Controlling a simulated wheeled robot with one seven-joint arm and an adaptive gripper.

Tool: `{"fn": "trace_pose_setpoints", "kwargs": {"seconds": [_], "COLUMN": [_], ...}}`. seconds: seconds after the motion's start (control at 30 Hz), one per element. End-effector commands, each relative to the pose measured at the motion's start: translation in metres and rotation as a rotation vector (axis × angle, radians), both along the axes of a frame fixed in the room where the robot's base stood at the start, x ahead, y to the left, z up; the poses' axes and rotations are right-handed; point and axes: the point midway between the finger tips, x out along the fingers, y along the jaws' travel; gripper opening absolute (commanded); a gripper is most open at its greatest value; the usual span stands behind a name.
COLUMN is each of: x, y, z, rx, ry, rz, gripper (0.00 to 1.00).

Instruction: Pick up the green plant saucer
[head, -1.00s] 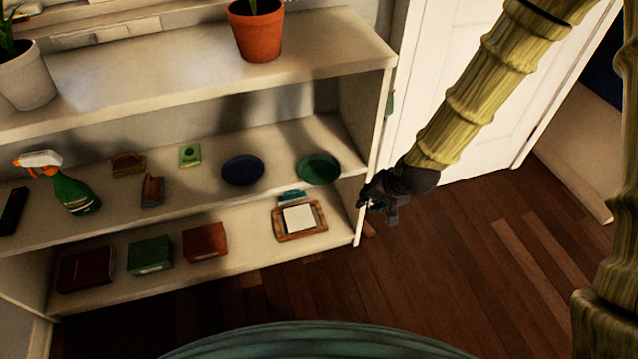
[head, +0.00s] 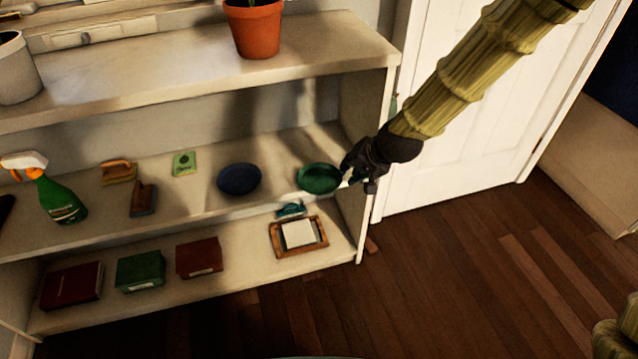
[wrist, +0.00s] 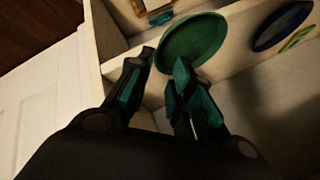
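The green plant saucer (head: 318,178) is a shallow round dish on the middle shelf, near the shelf's right end. It also shows in the wrist view (wrist: 192,40), just beyond my fingertips. My gripper (head: 354,176) is at the right edge of the saucer, by the shelf's right side panel. In the wrist view my gripper (wrist: 165,62) has its two fingers apart with a gap between them, and the saucer's near rim lies at that gap. Whether a finger touches the rim I cannot tell.
A blue saucer (head: 239,179) sits left of the green one. The top shelf (head: 180,75), with an orange pot (head: 252,28), is above. The right side panel (head: 378,130) stands close to my gripper. A wooden frame (head: 298,236) lies on the lower shelf.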

Motion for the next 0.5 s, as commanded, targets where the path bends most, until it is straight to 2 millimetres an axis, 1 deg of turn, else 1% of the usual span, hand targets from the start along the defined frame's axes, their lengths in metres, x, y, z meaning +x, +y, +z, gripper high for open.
{"fn": "trace_pose_setpoints", "kwargs": {"seconds": [0.17,0.37,0.5], "x": [0.003,0.011,0.019], "y": [0.004,0.014,0.02], "z": [-0.01,-0.034,-0.044], "rx": [0.0,0.0,0.0], "ry": [0.0,0.001,-0.001], "rz": [0.001,0.001,0.001], "gripper": [0.22,0.22,0.22]}}
